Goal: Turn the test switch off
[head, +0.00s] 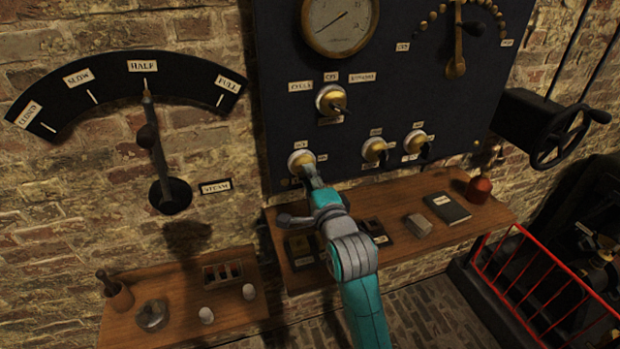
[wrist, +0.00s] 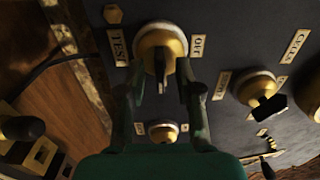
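The test switch (head: 301,160) is the lower-left brass knob on the dark panel. In the wrist view the same switch (wrist: 160,42) sits between a TEST plate (wrist: 118,46) on the left and an OFF plate (wrist: 197,46) on the right. Its dark lever (wrist: 162,75) points down in that view, between the plates; I cannot tell its exact setting. My gripper (wrist: 160,88) is open, one finger on each side of the lever, with gaps visible. In the head view my gripper (head: 312,177) is at the switch and partly covers it.
Other switches (head: 375,150), (head: 415,142) and (head: 331,100) are close by on the panel. A wooden shelf (head: 385,208) runs below, holding a dark book (head: 446,204) and a red bottle (head: 478,188). A red railing (head: 535,275) stands at right.

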